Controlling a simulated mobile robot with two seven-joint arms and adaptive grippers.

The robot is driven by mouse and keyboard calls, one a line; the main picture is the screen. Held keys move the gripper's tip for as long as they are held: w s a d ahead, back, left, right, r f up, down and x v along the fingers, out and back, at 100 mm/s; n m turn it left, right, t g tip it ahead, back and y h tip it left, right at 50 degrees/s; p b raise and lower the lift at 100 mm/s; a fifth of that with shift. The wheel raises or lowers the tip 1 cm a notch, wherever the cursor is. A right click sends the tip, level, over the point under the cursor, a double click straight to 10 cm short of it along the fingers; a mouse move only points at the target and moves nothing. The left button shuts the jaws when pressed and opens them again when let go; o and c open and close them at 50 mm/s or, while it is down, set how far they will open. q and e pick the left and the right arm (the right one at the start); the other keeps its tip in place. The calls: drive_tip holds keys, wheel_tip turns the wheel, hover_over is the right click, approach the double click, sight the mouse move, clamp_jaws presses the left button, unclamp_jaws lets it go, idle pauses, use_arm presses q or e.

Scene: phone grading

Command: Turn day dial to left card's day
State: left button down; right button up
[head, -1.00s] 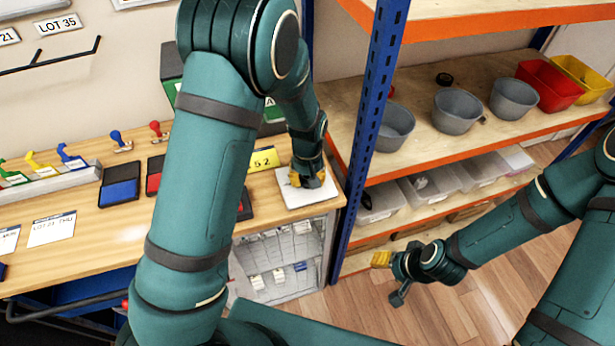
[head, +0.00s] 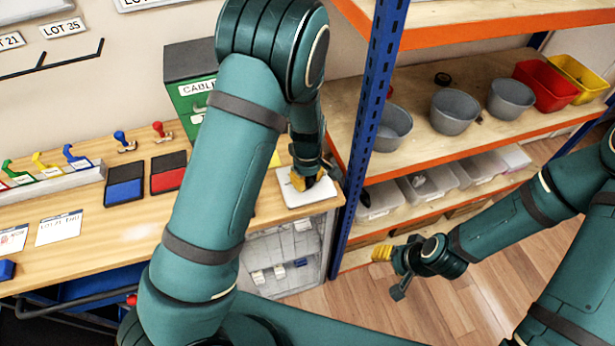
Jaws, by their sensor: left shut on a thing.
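My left gripper (head: 303,181) points down at the white plate (head: 308,196) at the bench's right end. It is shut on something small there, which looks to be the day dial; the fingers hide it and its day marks. Two white cards lie at the bench's left front. The left card (head: 12,239) is cut by the picture edge and seems to read MON. The other card (head: 58,229) seems to read LOT 21 THU. My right gripper (head: 385,256) hangs over the floor, away from the bench; its jaw gap is unclear.
A green cabinet (head: 190,80) stands at the back. The blue-posted shelf (head: 362,140) with bins is close to the right of my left gripper.

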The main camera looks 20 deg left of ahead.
sight(307, 180)
use_arm(q)
drive_tip(key=shift+s+f, duration=0.1)
idle(0.4)
drive_tip(key=c, duration=0.6)
unclamp_jaws()
wheel_tip(307, 180, up, 12)
idle(0.4)
